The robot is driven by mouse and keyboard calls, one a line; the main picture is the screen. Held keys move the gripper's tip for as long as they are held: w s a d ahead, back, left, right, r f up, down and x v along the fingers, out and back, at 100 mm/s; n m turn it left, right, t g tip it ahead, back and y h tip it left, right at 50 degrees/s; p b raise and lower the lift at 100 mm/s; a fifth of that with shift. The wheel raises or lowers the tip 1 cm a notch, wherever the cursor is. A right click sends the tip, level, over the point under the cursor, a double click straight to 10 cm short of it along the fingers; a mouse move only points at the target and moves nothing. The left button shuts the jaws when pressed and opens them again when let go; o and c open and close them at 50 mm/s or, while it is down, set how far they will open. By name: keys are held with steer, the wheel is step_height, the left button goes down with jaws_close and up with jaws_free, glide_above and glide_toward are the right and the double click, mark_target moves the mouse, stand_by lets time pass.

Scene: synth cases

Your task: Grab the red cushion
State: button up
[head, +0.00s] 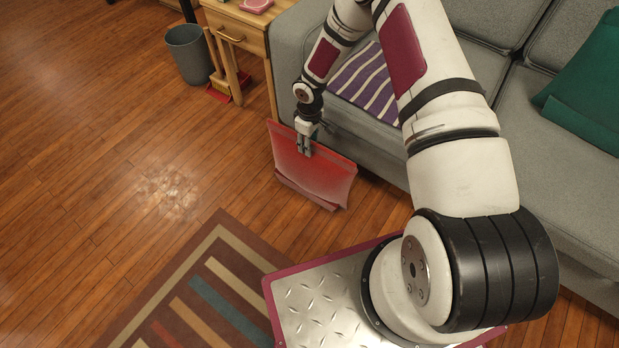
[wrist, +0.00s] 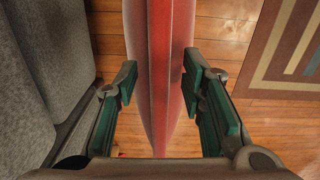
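The red cushion (head: 312,172) is upright and slightly tilted in front of the grey sofa, over the wooden floor. My gripper (head: 305,143) is at its upper edge, with the fingers on either side of it. In the wrist view the cushion (wrist: 160,70) runs edge-on between the two green-padded fingers (wrist: 160,82), and both fingertips appear to touch its sides. I cannot tell whether the cushion's lower edge touches the floor.
The grey sofa (head: 500,110) bears a purple striped cushion (head: 366,84) and a green cushion (head: 588,90). A wooden side table (head: 238,34) and a grey bin (head: 189,54) stand behind. A striped rug (head: 200,300) lies in front. The floor at left is clear.

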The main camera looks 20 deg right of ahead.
steer(key=shift+c, duration=0.3)
jaws_close()
steer(key=shift+r, duration=0.15)
